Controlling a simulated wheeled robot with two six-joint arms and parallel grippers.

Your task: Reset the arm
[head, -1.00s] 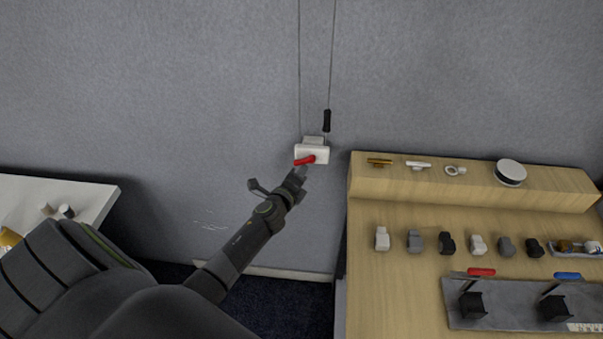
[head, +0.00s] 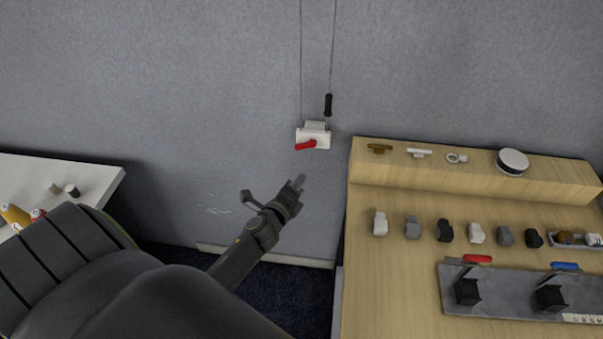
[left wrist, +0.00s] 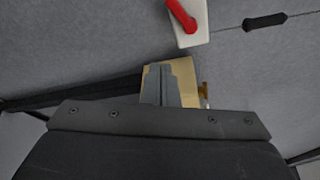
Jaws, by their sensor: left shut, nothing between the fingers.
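My left arm comes in from the lower left in the head view. Its gripper (head: 297,183) is shut and empty, below a white switch box (head: 314,130) with a red handle (head: 305,145) on the grey wall. A gap shows between the fingertips and the red handle. In the left wrist view the shut fingers (left wrist: 160,84) show at the middle, with the white box (left wrist: 190,30) and red handle (left wrist: 181,14) above them. My right gripper is in neither view.
A wooden table (head: 390,280) at the right holds a raised shelf, several small blocks and a grey plate (head: 500,305) with red and blue levers. A white table (head: 90,180) stands at the left. A black pull handle (head: 328,105) hangs by the box.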

